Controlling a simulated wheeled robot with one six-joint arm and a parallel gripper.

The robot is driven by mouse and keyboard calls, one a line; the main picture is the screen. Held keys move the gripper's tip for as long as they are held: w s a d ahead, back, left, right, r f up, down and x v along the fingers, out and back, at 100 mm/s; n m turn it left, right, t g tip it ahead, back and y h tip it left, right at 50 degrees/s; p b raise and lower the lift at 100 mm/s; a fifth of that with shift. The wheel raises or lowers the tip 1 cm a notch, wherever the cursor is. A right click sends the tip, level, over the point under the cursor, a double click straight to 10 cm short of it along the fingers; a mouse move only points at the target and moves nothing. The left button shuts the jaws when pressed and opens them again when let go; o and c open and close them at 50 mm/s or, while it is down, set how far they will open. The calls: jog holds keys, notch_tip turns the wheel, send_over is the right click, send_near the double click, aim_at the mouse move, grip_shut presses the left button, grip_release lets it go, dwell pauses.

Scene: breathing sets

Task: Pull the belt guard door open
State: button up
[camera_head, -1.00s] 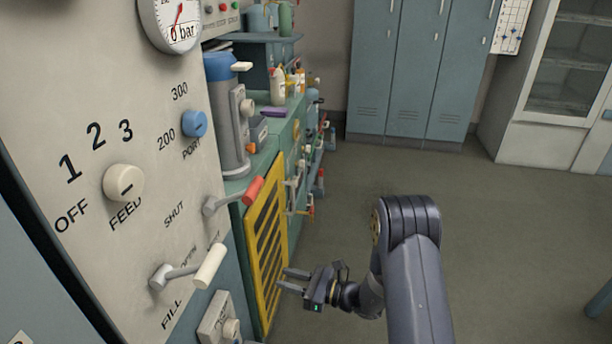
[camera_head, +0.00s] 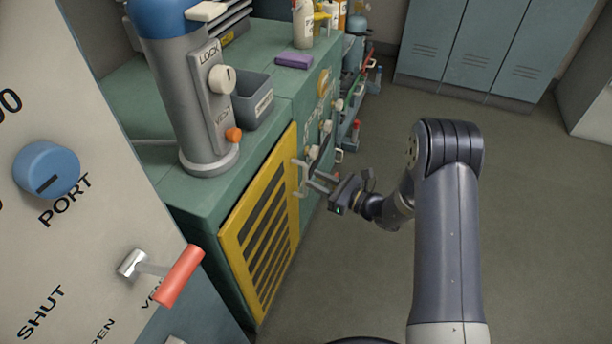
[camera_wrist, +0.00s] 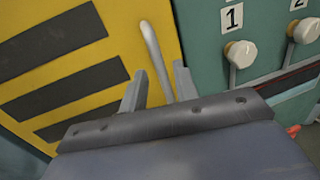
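The belt guard door is the yellow slatted panel (camera_head: 266,238) on the front of the green bench. It looks shut, flush with the bench front. Its upright grey bar handle (camera_head: 296,176) is at the door's right edge. My gripper (camera_head: 314,179) is at the handle with its fingers pointing at it. In the wrist view the yellow door (camera_wrist: 88,52) fills the left, and the handle (camera_wrist: 157,58) runs down into the gap between my two spread fingers (camera_wrist: 158,92). My gripper is open. I cannot tell whether a finger touches the handle; its lower end is hidden.
The green bench (camera_head: 122,101) carries a grey cylinder with a blue top (camera_head: 182,100) and a dark bin (camera_head: 252,103). White numbered knobs (camera_wrist: 241,53) are right of the door. A red-handled lever (camera_head: 180,276) is at the near left. The floor (camera_head: 350,270) beside the bench is clear.

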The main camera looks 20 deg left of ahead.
aim_at(306, 176)
jog(key=shift+x, duration=2.15)
grip_shut()
